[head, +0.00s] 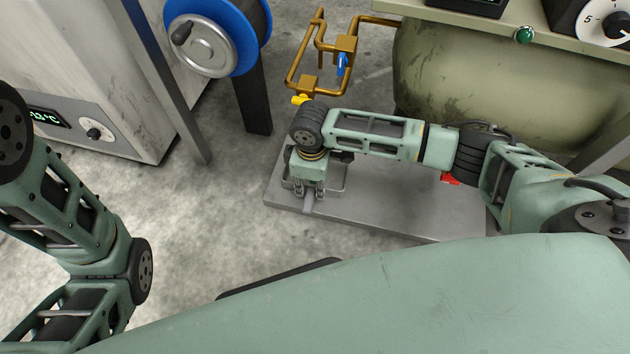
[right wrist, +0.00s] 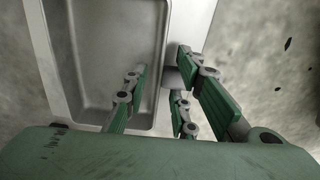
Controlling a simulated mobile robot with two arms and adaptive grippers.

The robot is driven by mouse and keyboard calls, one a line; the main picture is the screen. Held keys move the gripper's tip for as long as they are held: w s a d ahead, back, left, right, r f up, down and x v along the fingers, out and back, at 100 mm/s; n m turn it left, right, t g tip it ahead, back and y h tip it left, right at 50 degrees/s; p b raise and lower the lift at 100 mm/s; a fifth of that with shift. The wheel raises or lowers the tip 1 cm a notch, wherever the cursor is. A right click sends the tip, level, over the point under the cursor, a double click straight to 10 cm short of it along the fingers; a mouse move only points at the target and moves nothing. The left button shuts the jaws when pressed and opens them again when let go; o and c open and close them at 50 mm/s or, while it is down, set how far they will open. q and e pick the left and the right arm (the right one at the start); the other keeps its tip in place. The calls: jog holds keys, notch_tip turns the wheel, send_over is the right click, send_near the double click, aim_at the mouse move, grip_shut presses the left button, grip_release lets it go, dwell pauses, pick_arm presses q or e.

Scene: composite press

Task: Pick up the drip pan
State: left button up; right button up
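The drip pan (head: 337,183) is a shallow grey metal tray, lying on the left end of a grey base plate (head: 400,217). In the right wrist view the pan (right wrist: 112,45) fills the upper left, with its hollow empty. A short grey handle (head: 308,204) sticks out from its near side. My right gripper (head: 308,187) points down over that side and hides part of the pan. In the wrist view its open fingers (right wrist: 160,78) stand on both sides of the rim and handle; contact cannot be told. My left gripper is out of view.
A large tan tank (head: 450,75) stands behind the plate. Brass pipes with a blue valve (head: 342,65) and a yellow knob (head: 300,99) lie beyond the pan. A blue reel (head: 215,35) stands further left. Concrete floor (head: 215,220) is clear left of the plate.

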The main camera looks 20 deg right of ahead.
jog(key=shift+c, duration=0.3)
grip_shut()
dwell(0.3)
